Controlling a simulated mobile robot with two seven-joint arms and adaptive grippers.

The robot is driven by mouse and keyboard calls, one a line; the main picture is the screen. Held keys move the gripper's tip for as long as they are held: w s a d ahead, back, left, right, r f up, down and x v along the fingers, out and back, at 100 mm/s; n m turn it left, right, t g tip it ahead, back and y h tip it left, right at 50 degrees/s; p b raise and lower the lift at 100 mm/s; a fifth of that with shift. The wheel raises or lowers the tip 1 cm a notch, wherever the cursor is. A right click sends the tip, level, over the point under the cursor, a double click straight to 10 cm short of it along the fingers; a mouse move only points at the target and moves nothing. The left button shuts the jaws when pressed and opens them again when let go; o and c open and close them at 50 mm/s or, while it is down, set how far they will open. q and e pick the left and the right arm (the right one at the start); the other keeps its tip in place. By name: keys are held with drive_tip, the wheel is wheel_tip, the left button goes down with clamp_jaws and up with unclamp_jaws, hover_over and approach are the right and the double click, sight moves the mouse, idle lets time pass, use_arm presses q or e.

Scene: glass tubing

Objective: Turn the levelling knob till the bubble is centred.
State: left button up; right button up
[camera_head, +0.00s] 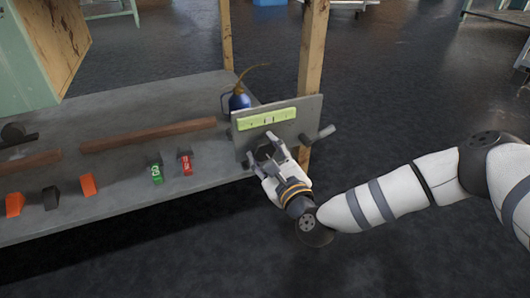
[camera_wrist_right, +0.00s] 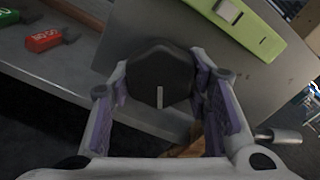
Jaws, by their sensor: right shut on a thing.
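The levelling knob (camera_wrist_right: 160,72) is a dark, many-sided knob with a pale line on its face. It sits on the grey plate (camera_wrist_right: 125,25), below the level. My right gripper (camera_head: 266,155) has its fingers on both sides of the knob and is shut on it; in the head view the fingers partly hide the knob. The yellow-green spirit level (camera_head: 266,118) is fixed along the top of the plate. Its small window also shows in the right wrist view (camera_wrist_right: 229,11); I cannot tell where the bubble lies. My left gripper is not in view.
A grey handle (camera_head: 318,134) sticks out at the plate's right side. A blue oil can (camera_head: 239,99) stands behind the plate. Red (camera_head: 185,163) and green (camera_head: 156,170) pieces, orange blocks and wooden bars lie on the bench (camera_head: 120,215). A wooden post (camera_head: 312,60) rises behind.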

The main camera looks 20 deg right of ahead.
drive_tip(key=shift+a, duration=0.15)
drive_tip(key=o, duration=1.1)
drive_tip(key=shift+o, duration=0.2)
drive_tip(key=s, duration=1.2)
drive_tip(key=shift+d, duration=0.3)
